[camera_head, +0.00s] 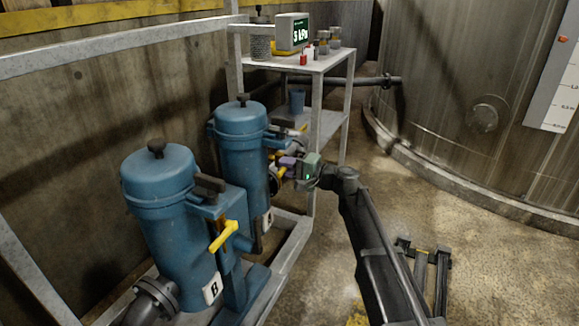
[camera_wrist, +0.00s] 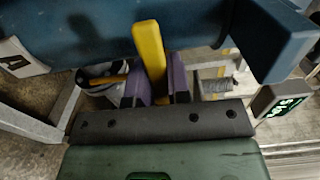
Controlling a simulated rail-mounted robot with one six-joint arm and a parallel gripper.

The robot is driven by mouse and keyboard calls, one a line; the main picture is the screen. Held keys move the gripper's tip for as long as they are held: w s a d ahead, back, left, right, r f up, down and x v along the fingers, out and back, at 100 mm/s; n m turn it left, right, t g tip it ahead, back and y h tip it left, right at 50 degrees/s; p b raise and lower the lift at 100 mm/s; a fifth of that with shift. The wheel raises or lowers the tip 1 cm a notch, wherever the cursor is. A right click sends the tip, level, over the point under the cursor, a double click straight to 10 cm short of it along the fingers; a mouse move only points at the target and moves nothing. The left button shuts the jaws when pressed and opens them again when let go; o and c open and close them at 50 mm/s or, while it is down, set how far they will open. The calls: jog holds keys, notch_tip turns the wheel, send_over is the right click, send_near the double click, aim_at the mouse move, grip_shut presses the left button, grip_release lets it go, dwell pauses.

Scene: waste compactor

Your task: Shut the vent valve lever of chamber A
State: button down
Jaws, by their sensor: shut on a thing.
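Chamber A is the farther blue canister (camera_head: 240,145), with a white label A (camera_head: 267,220) below it. In the wrist view, its yellow vent lever (camera_wrist: 149,48) stands out between the purple fingers of my gripper (camera_wrist: 158,86). The gripper is shut on the lever, and the fingers hide part of it. The blue body (camera_wrist: 90,25) and label A (camera_wrist: 18,58) show behind. In the head view, my gripper (camera_head: 285,167) is at the right side of chamber A, and the lever there is mostly hidden.
Chamber B (camera_head: 160,200), with its own yellow lever (camera_head: 223,236), stands nearer on the same frame. A shelf (camera_head: 310,64) with a green-lit display (camera_head: 292,33) and small containers stands behind. A large tank (camera_head: 470,110) is at the right; the floor between is largely clear.

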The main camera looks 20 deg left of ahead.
jog(key=c, duration=1.1)
grip_release()
jog(key=shift+o, duration=0.2)
jog(key=s+d, duration=0.1)
jog(key=d, duration=0.9)
jog(key=shift+s+d, duration=0.15)
jog(key=shift+d, duration=0.25)
